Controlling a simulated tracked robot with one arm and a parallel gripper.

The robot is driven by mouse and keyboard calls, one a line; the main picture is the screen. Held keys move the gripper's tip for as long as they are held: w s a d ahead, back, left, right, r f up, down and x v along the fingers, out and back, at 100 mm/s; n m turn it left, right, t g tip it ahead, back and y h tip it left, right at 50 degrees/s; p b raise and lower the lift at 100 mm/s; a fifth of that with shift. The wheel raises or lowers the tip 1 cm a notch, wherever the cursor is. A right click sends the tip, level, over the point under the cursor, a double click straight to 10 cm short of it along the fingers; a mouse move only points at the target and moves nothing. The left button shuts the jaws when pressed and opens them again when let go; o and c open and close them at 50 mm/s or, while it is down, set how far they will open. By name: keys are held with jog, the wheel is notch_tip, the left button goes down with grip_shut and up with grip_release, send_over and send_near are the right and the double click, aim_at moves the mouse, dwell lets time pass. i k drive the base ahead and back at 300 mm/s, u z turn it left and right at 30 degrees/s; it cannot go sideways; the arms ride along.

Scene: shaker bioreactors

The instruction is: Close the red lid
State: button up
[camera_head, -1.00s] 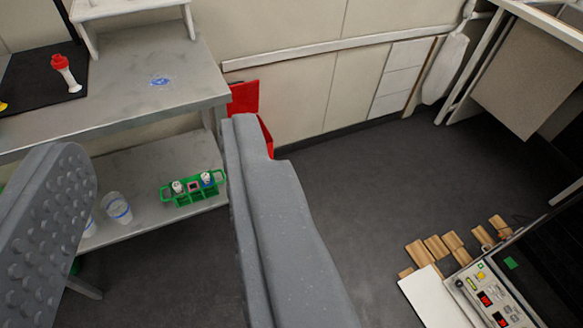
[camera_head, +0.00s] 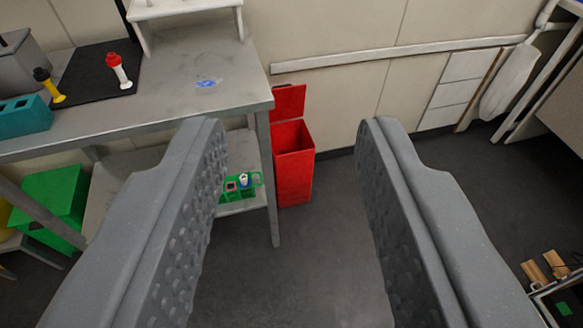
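The red lid (camera_head: 289,102) stands upright, hinged open at the back of a red bin (camera_head: 294,178). The bin stands on the floor just right of the grey bench, and its open top faces up. My gripper (camera_head: 288,128) is open and empty. Its two grey fingers are spread wide in the foreground, with the bin and lid showing in the gap between them. The fingers look apart from the lid.
The grey bench (camera_head: 180,108) borders the bin on the left, with a green rack (camera_head: 238,191) on its lower shelf. A wall with a rail (camera_head: 400,53) is behind. The dark floor right of the bin is clear. Wooden blocks (camera_head: 545,266) lie at the lower right.

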aim_at(289, 100)
jog(key=i, duration=0.9)
jog(key=k, duration=0.65)
jog(key=u, duration=0.45)
jog(key=i, duration=1.9)
jog(key=z, duration=0.3)
